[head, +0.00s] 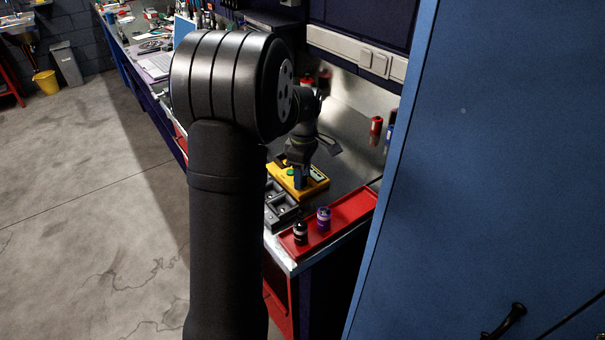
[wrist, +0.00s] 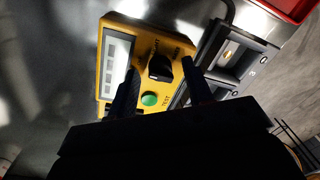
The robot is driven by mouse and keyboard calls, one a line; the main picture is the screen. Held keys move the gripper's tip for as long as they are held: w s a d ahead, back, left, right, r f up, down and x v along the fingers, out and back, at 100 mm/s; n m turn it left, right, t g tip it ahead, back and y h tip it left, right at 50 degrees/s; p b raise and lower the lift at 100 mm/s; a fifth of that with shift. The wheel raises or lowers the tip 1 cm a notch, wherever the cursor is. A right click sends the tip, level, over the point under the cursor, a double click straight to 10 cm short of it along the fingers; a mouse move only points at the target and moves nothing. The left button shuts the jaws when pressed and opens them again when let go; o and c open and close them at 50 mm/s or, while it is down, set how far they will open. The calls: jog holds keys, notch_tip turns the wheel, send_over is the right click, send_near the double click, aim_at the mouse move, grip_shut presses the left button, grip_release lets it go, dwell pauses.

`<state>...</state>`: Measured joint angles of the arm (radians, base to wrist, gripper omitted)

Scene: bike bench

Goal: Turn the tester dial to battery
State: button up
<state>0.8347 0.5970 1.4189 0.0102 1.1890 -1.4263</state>
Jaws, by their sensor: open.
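The yellow tester (wrist: 112,40) lies on the bench below my gripper. Its black dial (wrist: 160,67) shows in the wrist view, with a green button (wrist: 149,100) and the word TEST near it. A pale display panel (wrist: 117,62) is on its left side. My gripper (wrist: 160,82) is open, with one dark finger on each side of the dial; I cannot tell whether they touch it. The dial's position labels are too small to read. In the head view the tester (head: 313,187) is partly hidden by my gripper (head: 300,183).
A dark charger-like block (head: 281,203) lies beside the tester. A red tray (head: 350,207) at the bench's near end holds a black battery (head: 301,233) and a purple one (head: 324,219). A blue cabinet (head: 480,150) stands close on the right.

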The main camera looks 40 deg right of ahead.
jog(key=shift+c, duration=0.3)
jog(key=c, duration=0.9)
jog(key=shift+m, duration=0.3)
jog(key=m, duration=0.4)
jog(key=shift+r+m, duration=0.1)
jog(key=shift+m, duration=0.2)
jog(key=m, duration=0.5)
jog(key=shift+t, duration=0.4)
jog(key=m, duration=0.7)
jog(key=shift+s+m, duration=0.1)
jog(key=shift+m, duration=0.2)
jog(key=m, duration=0.6)
jog(key=shift+h, duration=0.3)
jog(key=shift+m, duration=0.4)
